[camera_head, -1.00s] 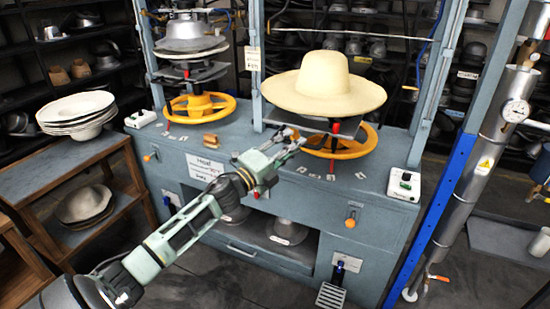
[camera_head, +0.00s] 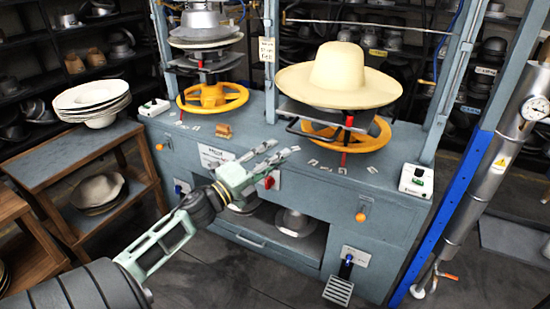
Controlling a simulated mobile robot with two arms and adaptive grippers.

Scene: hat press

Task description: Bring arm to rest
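My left gripper (camera_head: 279,156) reaches in from the lower left and hangs in front of the hat press (camera_head: 380,190), near its front upper edge. Its two fingers are apart with nothing between them. A cream wide-brimmed hat (camera_head: 340,75) sits on the right-hand press station, above an orange handwheel (camera_head: 350,140), clear of the gripper. My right gripper does not show.
A wooden shelf cart (camera_head: 62,160) with stacked pale hats (camera_head: 92,100) stands at the left. The left station has another orange handwheel (camera_head: 212,97). A blue post (camera_head: 440,220) and a metal pipe with a gauge (camera_head: 500,165) stand at the right.

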